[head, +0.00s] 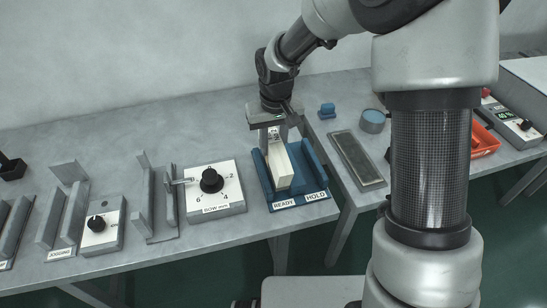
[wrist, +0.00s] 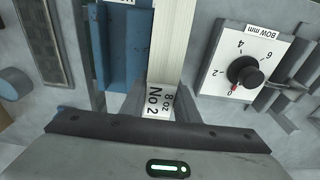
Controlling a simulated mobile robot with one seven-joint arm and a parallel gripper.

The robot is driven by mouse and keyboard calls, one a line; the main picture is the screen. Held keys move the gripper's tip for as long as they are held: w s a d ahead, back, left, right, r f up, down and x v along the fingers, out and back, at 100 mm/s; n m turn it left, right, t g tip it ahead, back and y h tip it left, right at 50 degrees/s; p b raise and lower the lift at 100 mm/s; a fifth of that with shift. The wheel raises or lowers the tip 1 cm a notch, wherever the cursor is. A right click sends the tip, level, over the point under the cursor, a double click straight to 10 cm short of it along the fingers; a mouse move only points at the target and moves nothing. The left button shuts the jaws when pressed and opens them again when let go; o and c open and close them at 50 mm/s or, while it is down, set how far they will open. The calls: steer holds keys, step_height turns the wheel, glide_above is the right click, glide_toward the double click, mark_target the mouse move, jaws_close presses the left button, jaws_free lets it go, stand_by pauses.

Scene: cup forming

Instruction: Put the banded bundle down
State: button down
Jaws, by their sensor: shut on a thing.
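The banded bundle (head: 281,168) is a long white stack of blanks over the blue tray's left lane, marked READY. In the wrist view its pale edges (wrist: 171,45) run away from me, and its band or label (wrist: 158,103) reads "No 2" and "8 oz". My gripper (head: 276,137) is shut on the bundle's far end, with a finger on each side in the wrist view (wrist: 157,108). The blue tray (head: 316,165) has a right lane marked HOLD, which looks empty. I cannot tell whether the bundle's underside touches the tray floor.
A "BOW mm" dial box (head: 221,199) stands close left of the tray. Grey forming stands (head: 148,205) and another dial box (head: 100,228) are further left. To the right are a dark framed plate (head: 356,160), a blue round tin (head: 373,121), a small blue block (head: 327,111) and an orange tray (head: 484,141).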

steer(key=shift+f, duration=1.95)
steer(key=shift+b, duration=0.3)
steer(key=shift+f, duration=0.25)
steer(key=c, duration=1.4)
jaws_free()
steer(key=shift+o, duration=0.2)
steer(key=shift+r, duration=0.1)
